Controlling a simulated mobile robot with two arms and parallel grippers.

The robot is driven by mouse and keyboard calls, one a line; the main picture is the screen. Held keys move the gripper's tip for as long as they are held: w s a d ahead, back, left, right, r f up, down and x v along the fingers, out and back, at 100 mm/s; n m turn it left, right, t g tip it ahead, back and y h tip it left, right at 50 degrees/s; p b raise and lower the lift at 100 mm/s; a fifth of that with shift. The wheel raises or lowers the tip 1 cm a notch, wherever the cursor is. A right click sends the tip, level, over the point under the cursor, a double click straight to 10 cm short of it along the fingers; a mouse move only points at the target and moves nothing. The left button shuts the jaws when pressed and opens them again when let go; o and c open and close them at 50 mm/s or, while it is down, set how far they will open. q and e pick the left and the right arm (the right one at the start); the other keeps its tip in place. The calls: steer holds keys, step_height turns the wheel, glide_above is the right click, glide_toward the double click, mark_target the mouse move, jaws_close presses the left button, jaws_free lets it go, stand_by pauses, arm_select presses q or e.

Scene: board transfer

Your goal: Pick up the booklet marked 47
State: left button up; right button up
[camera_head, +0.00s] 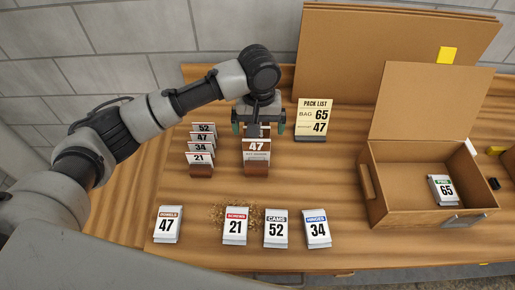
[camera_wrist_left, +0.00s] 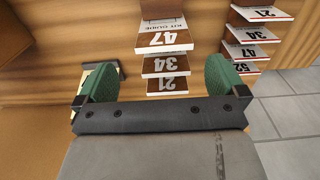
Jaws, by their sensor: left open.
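The booklet marked 47 (camera_head: 256,146) is the front one in a brown rack (camera_head: 256,168) near the middle of the table. In the left wrist view the same 47 booklet (camera_wrist_left: 165,42) appears upside down, with booklets 34 (camera_wrist_left: 166,65) and 21 (camera_wrist_left: 168,85) behind it. My left gripper (camera_head: 258,122) is open and empty above the back of this rack. It also shows in the left wrist view (camera_wrist_left: 157,78), its green fingers on either side of the rear booklets. A second rack on the left holds another 47 card (camera_head: 202,138). My right gripper is not in view.
Bags 47 (camera_head: 167,225), 21 (camera_head: 235,226), 52 (camera_head: 276,229) and 34 (camera_head: 317,229) lie along the front edge. A pack list (camera_head: 312,118) reads bag 65 and 47. An open carton (camera_head: 395,205) at right holds bag 65 (camera_head: 442,189). Cardboard (camera_head: 345,50) stands behind.

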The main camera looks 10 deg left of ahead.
mark_target(257, 147)
arm_select(q)
steer(key=f, duration=0.3)
steer(key=shift+s+f, duration=0.2)
steer(key=shift+f, duration=0.05)
steer(key=shift+w+a+f+p, duration=0.1)
steer(key=shift+f+p, duration=0.45)
steer(key=shift+f, duration=0.05)
step_height(257, 147, down, 4)
steer(key=shift+a+f+p, duration=0.15)
steer(key=shift+f+p, duration=0.05)
steer(key=shift+p, duration=0.35)
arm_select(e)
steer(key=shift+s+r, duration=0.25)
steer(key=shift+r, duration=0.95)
arm_select(q)
steer(key=shift+c, duration=0.3)
steer(key=c, duration=0.8)
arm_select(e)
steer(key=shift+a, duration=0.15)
arm_select(q)
steer(key=shift+w+r, duration=0.1)
